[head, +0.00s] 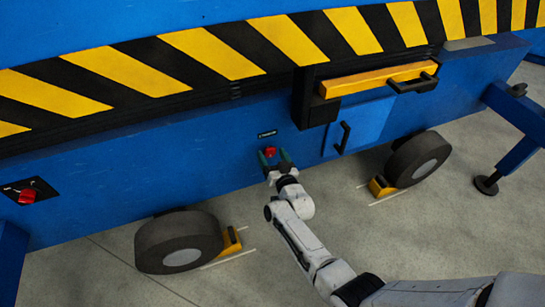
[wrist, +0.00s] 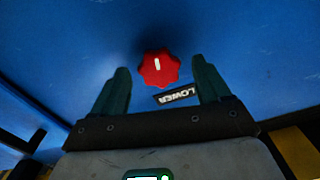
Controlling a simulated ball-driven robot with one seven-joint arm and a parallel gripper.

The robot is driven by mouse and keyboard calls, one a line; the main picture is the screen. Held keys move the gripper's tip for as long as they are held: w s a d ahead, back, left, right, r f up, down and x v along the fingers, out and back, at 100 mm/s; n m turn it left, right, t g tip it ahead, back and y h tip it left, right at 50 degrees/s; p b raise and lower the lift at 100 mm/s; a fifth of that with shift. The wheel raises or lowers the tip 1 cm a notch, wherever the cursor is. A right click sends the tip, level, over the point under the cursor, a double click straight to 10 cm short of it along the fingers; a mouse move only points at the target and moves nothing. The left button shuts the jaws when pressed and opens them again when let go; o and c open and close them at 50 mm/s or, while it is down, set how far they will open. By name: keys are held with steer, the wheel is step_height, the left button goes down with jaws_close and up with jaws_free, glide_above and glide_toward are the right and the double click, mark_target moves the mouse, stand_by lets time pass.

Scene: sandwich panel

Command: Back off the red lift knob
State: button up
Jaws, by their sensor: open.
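A red lobed knob (head: 270,151) sits on the blue side panel, below a small dark label (head: 267,134). In the wrist view the red knob (wrist: 158,69) is whole and bears a white mark; a label (wrist: 175,96) reading LOWER appears upside down beside it. My gripper (head: 274,158) is open in front of this knob. In the wrist view its two dark green fingers (wrist: 160,84) are spread, one on either side of the knob, with visible gaps. Whether the fingertips reach the knob's depth I cannot tell.
Another red knob (head: 27,196) is on a black plate at far left. A yellow drawer-like bar (head: 375,80) with a black handle juts out upper right. A blue door (head: 358,128), chocked wheels (head: 180,240) and an outrigger leg (head: 515,152) are nearby. Open floor lies in front.

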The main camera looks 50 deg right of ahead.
steer(key=p+v, duration=0.5)
steer(key=v, duration=0.5)
steer(key=shift+s+a, duration=0.2)
steer(key=shift+s, duration=0.15)
steer(key=s+a+n+g+y, duration=0.3)
steer(key=a+n+g+y, duration=0.3)
steer(key=a+y, duration=0.3)
steer(key=s+a+r+g+h, duration=0.1)
steer(key=s+r+g, duration=0.2)
steer(key=s, duration=0.4)
steer(key=s+a+r+n+g, duration=0.1)
steer(key=s+r+g, duration=0.2)
steer(key=s, duration=0.3)
steer(key=s+a+r+g+h, duration=0.1)
steer(key=s+r+g, duration=0.2)
steer(key=s, duration=0.4)
step_height(320, 180, up, 16)
steer(key=s+p, duration=0.1)
steer(key=p, duration=1.5)
steer(key=shift+a, duration=0.25)
